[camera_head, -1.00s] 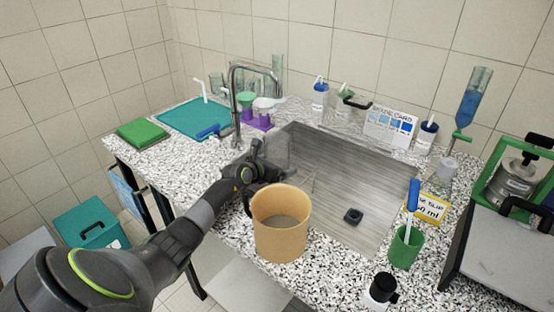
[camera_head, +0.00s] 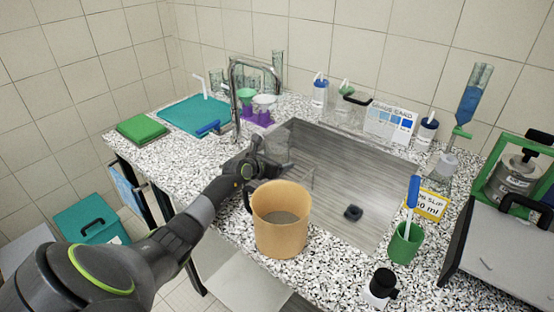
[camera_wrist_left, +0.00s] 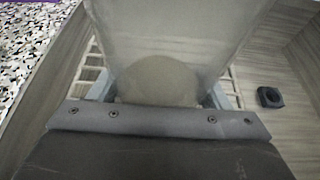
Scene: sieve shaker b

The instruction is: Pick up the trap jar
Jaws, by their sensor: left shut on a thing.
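The trap jar (camera_wrist_left: 185,35) is a clear, see-through vessel with a sandy, greyish round patch low in it. In the left wrist view it fills the upper middle, between the fingers. My left gripper (camera_wrist_left: 165,95) is shut on it. In the head view my left gripper (camera_head: 268,165) is at the left side of the sink, behind the tan mug. The jar is very faint there and partly hidden by the gripper. My right gripper is in neither view.
The tan mug (camera_head: 280,235) stands on the speckled counter just in front of my left gripper. The steel sink (camera_head: 365,185) has a black drain piece (camera_head: 353,213). The tap (camera_head: 234,95) rises behind the gripper. A green cup (camera_head: 405,243) stands right of the mug.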

